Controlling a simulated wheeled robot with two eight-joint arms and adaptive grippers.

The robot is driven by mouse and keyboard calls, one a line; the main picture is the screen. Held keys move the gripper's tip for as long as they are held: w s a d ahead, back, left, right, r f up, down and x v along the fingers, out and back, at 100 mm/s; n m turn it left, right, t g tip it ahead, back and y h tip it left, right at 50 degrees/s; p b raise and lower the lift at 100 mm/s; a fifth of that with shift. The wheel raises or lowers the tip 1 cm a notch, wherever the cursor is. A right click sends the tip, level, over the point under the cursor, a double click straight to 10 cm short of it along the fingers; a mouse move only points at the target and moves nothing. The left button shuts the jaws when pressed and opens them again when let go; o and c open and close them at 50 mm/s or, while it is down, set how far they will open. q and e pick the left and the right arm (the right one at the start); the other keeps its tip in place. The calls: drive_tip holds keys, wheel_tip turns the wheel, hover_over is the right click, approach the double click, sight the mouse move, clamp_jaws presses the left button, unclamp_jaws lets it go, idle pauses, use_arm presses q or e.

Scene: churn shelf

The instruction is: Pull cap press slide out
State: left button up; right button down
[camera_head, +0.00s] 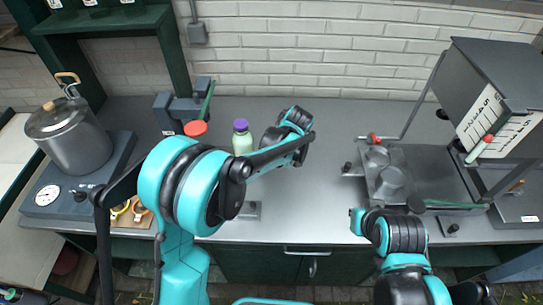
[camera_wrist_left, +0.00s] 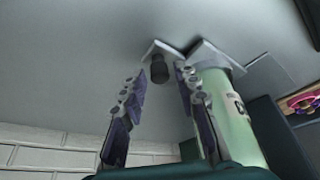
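A dark grey device with a green handle (camera_head: 183,108), possibly the cap press, stands at the back left of the counter, partly behind my left arm. A small grey plate (camera_head: 251,210) lies nearer the counter's front edge, partly hidden by that arm. In the left wrist view a black knob (camera_wrist_left: 159,69) stands on a light plate, beyond the fingertips. My left gripper (camera_wrist_left: 162,82) is open, with nothing seen held. A pale green bottle (camera_wrist_left: 238,128) is close beside its right finger; it has a purple cap in the head view (camera_head: 242,140). My right gripper is not visible.
A lidded pot (camera_head: 68,135) on a scale-like base (camera_head: 75,190) is at the left. A grey machine with a red knob (camera_head: 385,172) and a tall hopper (camera_head: 490,90) are at the right. A red round top (camera_head: 196,128) shows behind my left arm.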

use_arm(q)
drive_tip(key=shift+r, duration=0.1)
drive_tip(key=v, duration=1.1)
drive_tip(key=shift+d+r, duration=0.15)
drive_tip(key=shift+r, duration=0.2)
drive_tip(key=shift+s, duration=0.1)
drive_tip(key=s+a+r+m+t+h, duration=0.1)
drive_tip(key=s+a+r+m+h, duration=0.3)
drive_tip(key=s+a, duration=0.7)
drive_tip(key=s+a+f+m+t, duration=0.1)
drive_tip(key=s+a+f+m, duration=0.1)
drive_tip(key=s, duration=0.3)
drive_tip(key=s+a+f+m+t, duration=0.2)
drive_tip(key=s+a+f+m, duration=0.1)
drive_tip(key=s, duration=0.2)
drive_tip(key=shift+s+m+y, duration=0.25)
drive_tip(key=shift+m+y, duration=0.05)
drive_tip(key=shift+f, duration=0.1)
idle(0.8)
